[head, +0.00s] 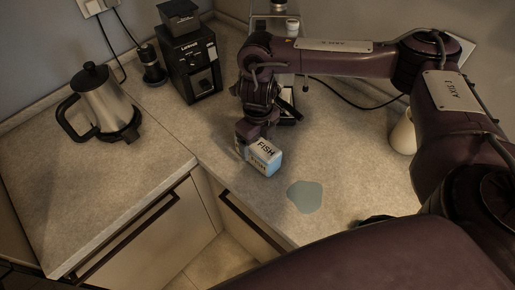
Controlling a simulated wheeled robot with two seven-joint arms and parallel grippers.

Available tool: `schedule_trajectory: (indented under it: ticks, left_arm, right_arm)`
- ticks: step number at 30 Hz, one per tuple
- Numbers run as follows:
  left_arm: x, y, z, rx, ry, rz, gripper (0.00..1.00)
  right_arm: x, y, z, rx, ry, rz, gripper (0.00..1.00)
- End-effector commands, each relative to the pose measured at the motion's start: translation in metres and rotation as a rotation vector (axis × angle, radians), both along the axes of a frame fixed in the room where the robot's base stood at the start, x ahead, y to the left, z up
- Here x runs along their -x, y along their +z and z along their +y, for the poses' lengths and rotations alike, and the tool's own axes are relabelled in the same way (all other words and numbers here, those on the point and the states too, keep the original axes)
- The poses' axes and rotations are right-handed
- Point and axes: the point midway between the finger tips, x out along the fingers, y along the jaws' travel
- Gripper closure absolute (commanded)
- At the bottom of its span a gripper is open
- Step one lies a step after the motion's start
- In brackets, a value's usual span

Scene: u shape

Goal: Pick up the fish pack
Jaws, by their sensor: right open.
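The fish pack (265,157) is a small white and light-blue box marked "FISH". It is on the counter near the inner corner, close to the front edge. My right gripper (246,146) reaches down from above at the pack's far left end. Its jaws are open, and the fingers are close against the pack and partly hidden by it. I cannot tell whether they touch it. My left gripper is not in view.
A metal kettle (104,100) stands on the left counter. A black coffee grinder (190,65) is at the back. A flat grey-green patch (305,196) lies right of the pack. A pale vase-like vessel (402,135) stands at right. The counter (180,135) left of the pack is clear.

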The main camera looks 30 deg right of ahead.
Motion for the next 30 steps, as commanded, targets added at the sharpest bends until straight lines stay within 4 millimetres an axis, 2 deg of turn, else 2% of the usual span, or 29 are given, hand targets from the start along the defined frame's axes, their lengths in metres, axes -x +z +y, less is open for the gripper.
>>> schedule_trajectory:
  ticks: [7,12,20,30]
  left_arm:
    - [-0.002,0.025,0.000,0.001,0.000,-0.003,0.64]
    - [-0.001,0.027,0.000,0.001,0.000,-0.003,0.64]
    - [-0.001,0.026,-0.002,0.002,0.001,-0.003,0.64]
    - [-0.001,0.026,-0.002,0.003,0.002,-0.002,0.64]
  right_arm:
    - [-0.001,-0.030,-0.001,0.003,0.000,0.003,0.20]
    - [-0.002,-0.051,-0.001,0.001,0.000,0.001,0.20]
    - [-0.002,-0.055,0.000,0.000,0.000,-0.001,0.21]
    - [-0.002,-0.054,0.000,0.000,-0.001,-0.001,0.66]
